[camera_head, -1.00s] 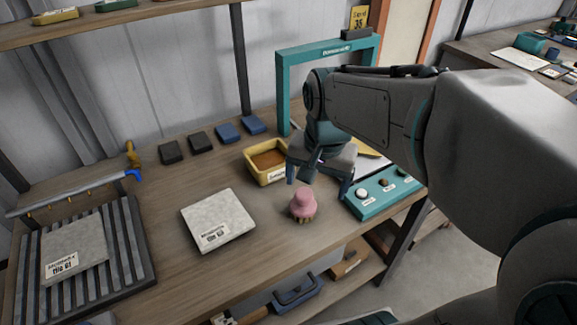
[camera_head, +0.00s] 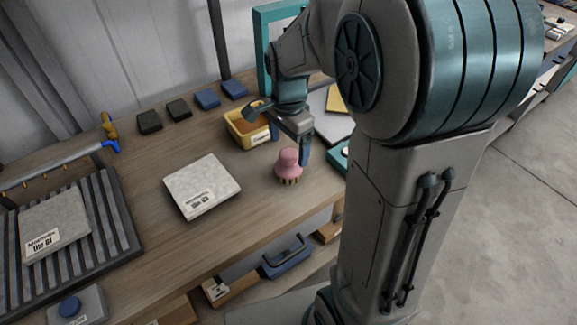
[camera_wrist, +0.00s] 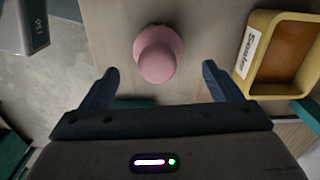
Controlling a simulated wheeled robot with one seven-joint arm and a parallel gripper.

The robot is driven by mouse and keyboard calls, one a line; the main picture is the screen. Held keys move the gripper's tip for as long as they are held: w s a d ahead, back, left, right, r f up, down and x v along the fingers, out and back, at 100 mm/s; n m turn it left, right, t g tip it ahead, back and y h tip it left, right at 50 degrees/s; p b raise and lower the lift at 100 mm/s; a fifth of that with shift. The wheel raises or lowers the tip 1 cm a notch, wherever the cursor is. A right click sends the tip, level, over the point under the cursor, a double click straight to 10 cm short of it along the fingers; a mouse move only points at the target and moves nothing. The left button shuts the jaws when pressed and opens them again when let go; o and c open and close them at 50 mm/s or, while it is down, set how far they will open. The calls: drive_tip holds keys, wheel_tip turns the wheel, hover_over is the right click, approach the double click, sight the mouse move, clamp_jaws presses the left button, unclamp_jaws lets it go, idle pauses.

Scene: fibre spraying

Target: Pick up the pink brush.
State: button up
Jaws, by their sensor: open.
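The pink brush (camera_head: 289,166) stands upright on the wooden table, bristles down, near the front edge. In the wrist view the pink brush (camera_wrist: 158,54) shows from above, centred ahead of the fingertips. My arm hides part of the table's right side.
A yellow sealer container (camera_head: 240,138) stands close beside the gripper; it also shows in the wrist view (camera_wrist: 262,85). A pale panel (camera_head: 201,186) lies to the left. Blue and dark blocks (camera_head: 207,99) line the back. A slatted rack (camera_head: 121,215) is at far left.

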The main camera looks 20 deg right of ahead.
sight(287, 168)
drive_tip(key=shift+s+f, duration=0.15)
drive_tip(key=shift+f, duration=2.65)
drive_tip(key=c, duration=1.1)
